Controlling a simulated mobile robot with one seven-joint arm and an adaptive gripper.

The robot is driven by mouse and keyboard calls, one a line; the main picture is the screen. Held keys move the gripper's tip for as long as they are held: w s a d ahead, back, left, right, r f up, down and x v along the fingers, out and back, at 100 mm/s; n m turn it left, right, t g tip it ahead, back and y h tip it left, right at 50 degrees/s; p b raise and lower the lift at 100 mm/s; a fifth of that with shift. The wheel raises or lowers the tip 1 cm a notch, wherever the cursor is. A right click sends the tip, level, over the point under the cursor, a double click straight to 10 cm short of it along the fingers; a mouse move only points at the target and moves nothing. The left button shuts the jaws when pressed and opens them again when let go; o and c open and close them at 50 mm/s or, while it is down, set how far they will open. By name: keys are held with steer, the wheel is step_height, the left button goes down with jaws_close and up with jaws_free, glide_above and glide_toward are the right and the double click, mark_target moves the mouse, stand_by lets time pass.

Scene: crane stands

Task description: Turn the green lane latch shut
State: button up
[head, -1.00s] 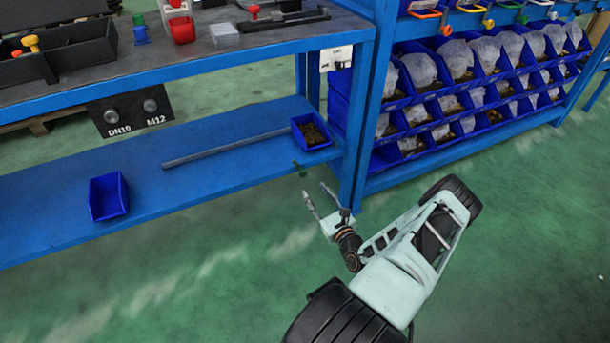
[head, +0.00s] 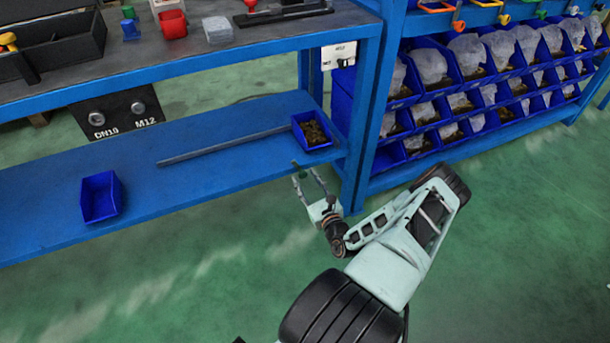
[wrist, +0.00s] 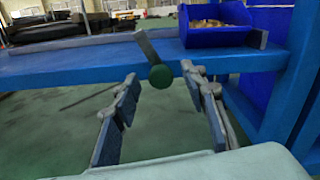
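The green lane latch (wrist: 160,76) is a round green knob with a flat grey lever (wrist: 148,47) rising up and slightly left from it. It sits at the front edge of the blue lower shelf, and the latch (head: 302,174) looks small in the head view. My gripper (wrist: 159,80) is open and faces the latch, with one finger on each side of the knob in the wrist view. My gripper (head: 306,179) also shows in the head view, its fingertips at the knob. No contact with the knob can be made out.
A blue bin (head: 313,131) with brown parts stands on the lower shelf (head: 225,165) just behind the latch. A grey rod (head: 215,148) and an empty blue bin (head: 100,197) lie further left. A blue post (head: 366,120) stands close right of my gripper.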

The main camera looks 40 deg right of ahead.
steer(key=shift+w, duration=0.35)
steer(key=shift+d, duration=0.1)
jaws_close()
